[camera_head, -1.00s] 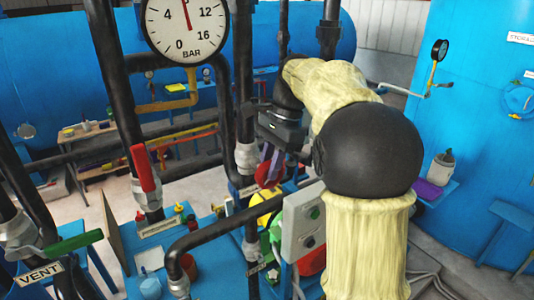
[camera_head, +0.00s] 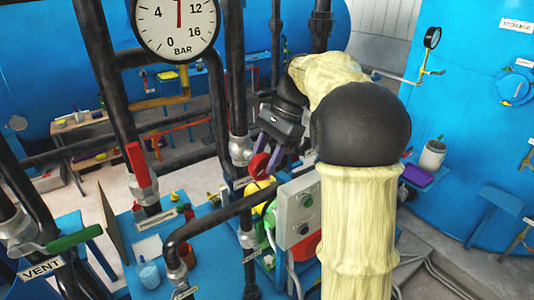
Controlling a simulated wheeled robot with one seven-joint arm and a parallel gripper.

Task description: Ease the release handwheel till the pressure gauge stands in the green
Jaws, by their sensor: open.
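The pressure gauge (camera_head: 160,38) is a large white dial marked in BAR at the top left. Its needle points about straight up, between 4 and 12. The top of the dial is cut off, and no green band shows. A small red handwheel (camera_head: 259,166) sits on the pipework near the middle; I cannot tell for sure that it is the release wheel. My gripper (camera_head: 272,158), with purple fingers, hangs from above at the wheel, fingers apart. It overlaps the wheel in the picture; I cannot tell whether it touches.
A red lever (camera_head: 138,165) and a green lever (camera_head: 75,239) by a VENT label (camera_head: 41,268) are on pipes at left. A blue storage tank (camera_head: 470,100) stands at right.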

